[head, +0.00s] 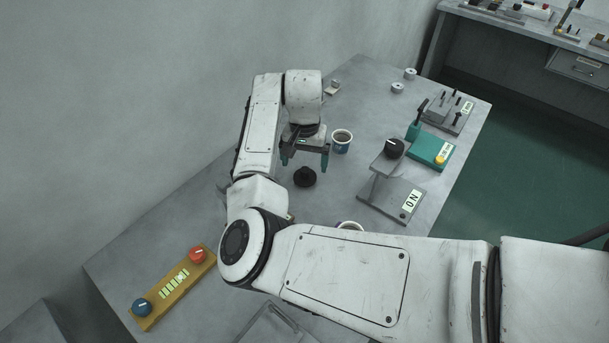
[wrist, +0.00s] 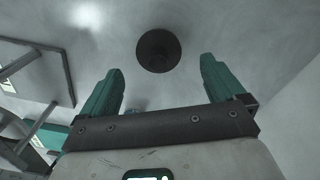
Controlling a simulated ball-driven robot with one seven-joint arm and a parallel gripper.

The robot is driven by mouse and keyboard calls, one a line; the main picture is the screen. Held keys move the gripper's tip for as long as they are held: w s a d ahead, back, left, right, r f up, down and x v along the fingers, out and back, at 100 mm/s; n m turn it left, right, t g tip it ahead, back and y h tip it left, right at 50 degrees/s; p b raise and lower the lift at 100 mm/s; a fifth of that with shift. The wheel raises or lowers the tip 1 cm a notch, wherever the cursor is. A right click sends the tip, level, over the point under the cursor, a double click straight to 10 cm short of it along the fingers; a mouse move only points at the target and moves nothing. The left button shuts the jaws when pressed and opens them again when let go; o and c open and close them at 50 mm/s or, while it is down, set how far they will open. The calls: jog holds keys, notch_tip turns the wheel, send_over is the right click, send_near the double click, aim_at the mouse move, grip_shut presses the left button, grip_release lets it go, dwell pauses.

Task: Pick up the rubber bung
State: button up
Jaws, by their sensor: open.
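The rubber bung (head: 305,177) is a small black round piece with a wider base and a narrower top, standing on the grey table. In the wrist view the bung (wrist: 158,50) shows as a dark disc just beyond the fingertips, near the middle of the gap between them. My gripper (head: 305,163) has two green fingers and is open and empty, just behind and above the bung in the head view. The wrist view also shows the open gripper (wrist: 160,75). The fingers look apart from the bung.
A cup with dark contents (head: 341,141) stands right of my gripper. A grey stand with a black knob (head: 392,198) and a green device (head: 432,150) are farther right. A yellow control panel (head: 174,287) lies at front left. The wall (head: 150,90) borders the table's left side.

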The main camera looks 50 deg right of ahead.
aim_at(305, 169)
notch_tip(305, 169, down, 4)
jog(key=shift+s+f, duration=0.1)
jog(key=shift+f, duration=0.05)
jog(key=c, duration=1.1)
jog(key=shift+c, duration=0.2)
